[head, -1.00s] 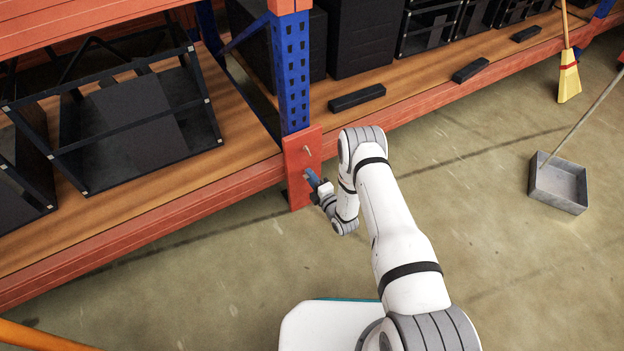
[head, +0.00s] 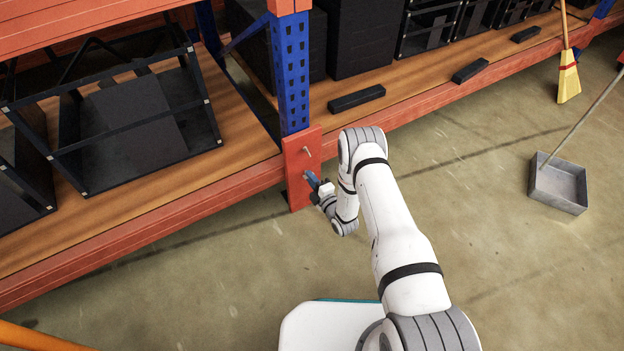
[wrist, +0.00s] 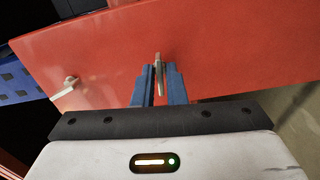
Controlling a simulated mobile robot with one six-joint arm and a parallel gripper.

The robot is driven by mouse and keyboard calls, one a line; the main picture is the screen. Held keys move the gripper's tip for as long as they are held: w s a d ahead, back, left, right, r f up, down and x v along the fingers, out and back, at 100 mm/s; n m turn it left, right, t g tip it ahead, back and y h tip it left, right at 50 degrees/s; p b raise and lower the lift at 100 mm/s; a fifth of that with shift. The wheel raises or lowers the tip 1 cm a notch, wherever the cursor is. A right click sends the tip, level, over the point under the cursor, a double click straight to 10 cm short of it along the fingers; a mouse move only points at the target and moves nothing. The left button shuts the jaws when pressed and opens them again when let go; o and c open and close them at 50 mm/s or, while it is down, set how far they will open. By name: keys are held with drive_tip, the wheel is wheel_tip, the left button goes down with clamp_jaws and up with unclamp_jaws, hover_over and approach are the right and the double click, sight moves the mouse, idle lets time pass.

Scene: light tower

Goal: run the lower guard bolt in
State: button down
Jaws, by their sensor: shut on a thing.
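The red guard plate (head: 296,150) stands at the foot of the blue rack post and fills much of the wrist view (wrist: 215,50). The lower guard bolt (wrist: 159,66) is a thin metal pin against the plate, between the blue fingers of my gripper (wrist: 158,80). The fingers are shut on it, and its far end reaches the plate. How deep it sits in the plate is hidden. In the head view my gripper (head: 311,180) is at the plate's lower part. The upper bolt (head: 307,149) sticks out above it, and shows at the left in the wrist view (wrist: 70,82).
The orange shelf beam (head: 150,238) runs beside the plate, and the blue post (head: 291,85) rises above it. A dustpan (head: 559,184) and a broom (head: 569,80) stand to the right. The floor around my arm is clear.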

drive_tip(key=n+b, duration=0.3)
drive_tip(key=n, duration=1.9)
drive_tip(key=shift+s+d+f+n+b, duration=0.1)
drive_tip(key=shift+n+b, duration=0.3)
idle(2.2)
idle(0.4)
